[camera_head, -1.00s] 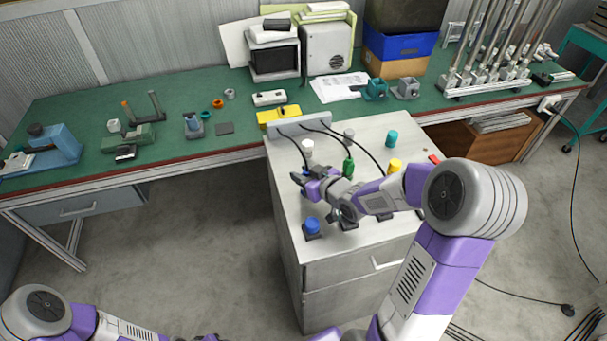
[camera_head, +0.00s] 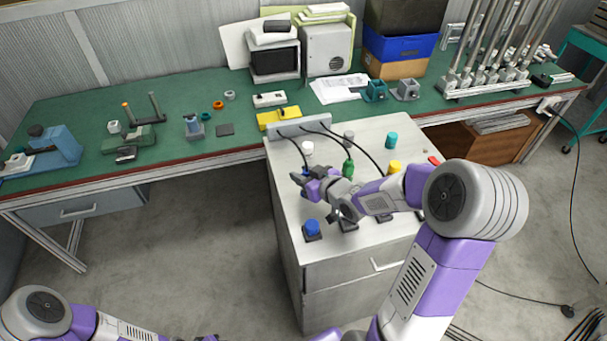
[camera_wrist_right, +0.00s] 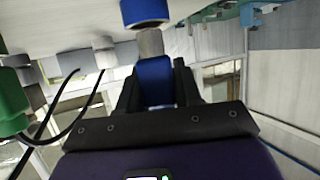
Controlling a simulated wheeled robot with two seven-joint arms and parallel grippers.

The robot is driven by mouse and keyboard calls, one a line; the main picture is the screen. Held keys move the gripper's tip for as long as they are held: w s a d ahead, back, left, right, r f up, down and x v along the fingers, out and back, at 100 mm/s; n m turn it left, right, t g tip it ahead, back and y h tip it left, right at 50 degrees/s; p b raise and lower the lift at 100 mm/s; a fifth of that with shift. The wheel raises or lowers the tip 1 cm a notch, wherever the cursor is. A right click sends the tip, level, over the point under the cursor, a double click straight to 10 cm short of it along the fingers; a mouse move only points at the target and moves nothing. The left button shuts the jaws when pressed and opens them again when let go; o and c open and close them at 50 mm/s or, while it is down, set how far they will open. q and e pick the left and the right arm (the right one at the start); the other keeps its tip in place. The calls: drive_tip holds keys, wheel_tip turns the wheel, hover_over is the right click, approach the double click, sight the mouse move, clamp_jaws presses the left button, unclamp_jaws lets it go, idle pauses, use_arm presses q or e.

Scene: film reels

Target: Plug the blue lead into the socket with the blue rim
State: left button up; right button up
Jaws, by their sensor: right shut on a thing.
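My right gripper (camera_head: 297,179) is low over the white cabinet top, pointing left. In the right wrist view it (camera_wrist_right: 158,75) is shut on the blue lead (camera_wrist_right: 155,85), whose grey tip (camera_wrist_right: 150,43) points out past the fingers. A blue-rimmed cylinder (camera_wrist_right: 145,12), looking like the socket, is straight beyond that tip; I cannot tell whether they touch. In the head view the fingers hide most of the lead. A blue round piece (camera_head: 311,227) on a dark base stands at the cabinet's front left. My left gripper is not in view.
On the cabinet top (camera_head: 285,190) stand a white (camera_head: 307,147), a green (camera_head: 348,167), a yellow (camera_head: 394,167) and a teal (camera_head: 391,139) piece. Black cables arch from a grey panel (camera_head: 300,128) at the back. The green workbench (camera_head: 75,110) lies behind.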

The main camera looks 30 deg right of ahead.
drive_tip(key=shift+f+b, duration=0.55)
drive_tip(key=shift+f, duration=0.05)
idle(0.6)
drive_tip(key=shift+r+p, duration=0.5)
drive_tip(key=shift+r, duration=0.15)
drive_tip(key=shift+f+b, duration=0.85)
idle(0.7)
drive_tip(key=o, duration=0.8)
drive_tip(key=shift+c, duration=0.2)
